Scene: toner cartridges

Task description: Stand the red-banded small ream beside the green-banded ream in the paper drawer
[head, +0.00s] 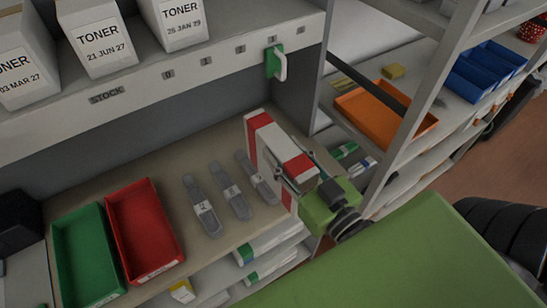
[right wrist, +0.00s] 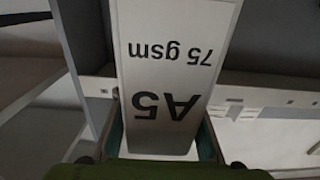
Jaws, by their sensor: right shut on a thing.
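The red-banded small ream (head: 268,150) is a white block with red bands, held tilted in the air in front of the shelf unit. My right gripper (head: 303,178) is shut on its lower right end. In the right wrist view the ream (right wrist: 172,70) fills the middle between the fingers, and its face reads "A5" and "75 gsm" upside down. White packs with green bands (head: 262,246) lie on a lower shelf below the counter; I cannot tell whether this is the paper drawer. Another green-banded pack (head: 344,151) lies at the right, behind the ream. My left gripper is not in view.
The counter (head: 205,160) holds a green tray (head: 61,258), a red tray (head: 112,215) and several grey tools (head: 228,190). Toner boxes (head: 104,45) stand on the shelf above, with a green-and-white handle (head: 276,63) at its edge. An orange tray (head: 425,122) sits on the right shelves.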

